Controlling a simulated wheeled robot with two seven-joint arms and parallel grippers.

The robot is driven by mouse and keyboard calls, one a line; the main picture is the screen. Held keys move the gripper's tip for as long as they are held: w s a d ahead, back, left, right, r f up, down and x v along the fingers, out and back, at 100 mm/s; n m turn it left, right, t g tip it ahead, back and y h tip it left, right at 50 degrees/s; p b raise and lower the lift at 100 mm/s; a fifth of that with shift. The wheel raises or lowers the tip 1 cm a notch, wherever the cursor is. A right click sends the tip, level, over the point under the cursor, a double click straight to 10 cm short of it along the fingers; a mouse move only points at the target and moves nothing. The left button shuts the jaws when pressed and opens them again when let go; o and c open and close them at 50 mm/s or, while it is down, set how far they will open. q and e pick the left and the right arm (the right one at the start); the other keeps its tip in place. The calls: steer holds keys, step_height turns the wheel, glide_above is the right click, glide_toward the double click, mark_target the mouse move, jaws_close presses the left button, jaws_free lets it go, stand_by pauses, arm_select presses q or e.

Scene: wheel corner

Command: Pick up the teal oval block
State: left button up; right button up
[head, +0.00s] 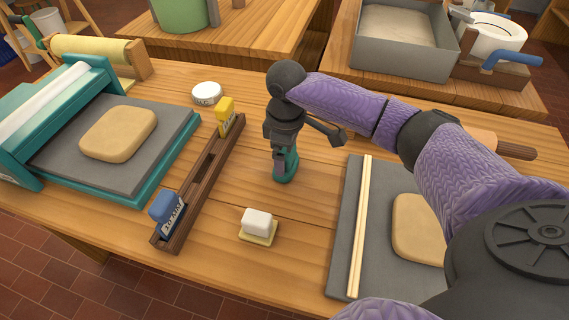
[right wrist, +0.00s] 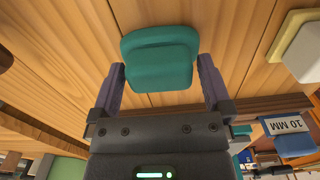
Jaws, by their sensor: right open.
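The teal oval block (head: 290,166) stands on the wooden table near its middle, partly hidden by my right gripper in the head view. My right gripper (head: 279,162) points down at it from above. In the right wrist view, the teal block (right wrist: 160,58) shows beyond and between the fingertips of the open right gripper (right wrist: 160,76), one finger on each side. A small gap shows by the fingers; I cannot tell whether either touches. My left gripper is not in view.
A dark wooden rack (head: 200,187) with a blue block (head: 166,209) and a yellow block (head: 226,112) lies to the left. A white block (head: 256,221) sits in front. A grey board (head: 342,232) with tan clay (head: 415,225) lies right. A white round tub (head: 207,93) stands behind.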

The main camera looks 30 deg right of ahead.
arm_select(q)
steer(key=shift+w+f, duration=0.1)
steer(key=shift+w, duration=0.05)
arm_select(e)
steer(key=shift+f, duration=0.2)
steer(key=shift+c, duration=0.7)
steer(key=c, duration=0.9)
step_height(320, 180, up, 9)
steer(key=p, duration=0.5)
steer(key=shift+r, duration=0.55)
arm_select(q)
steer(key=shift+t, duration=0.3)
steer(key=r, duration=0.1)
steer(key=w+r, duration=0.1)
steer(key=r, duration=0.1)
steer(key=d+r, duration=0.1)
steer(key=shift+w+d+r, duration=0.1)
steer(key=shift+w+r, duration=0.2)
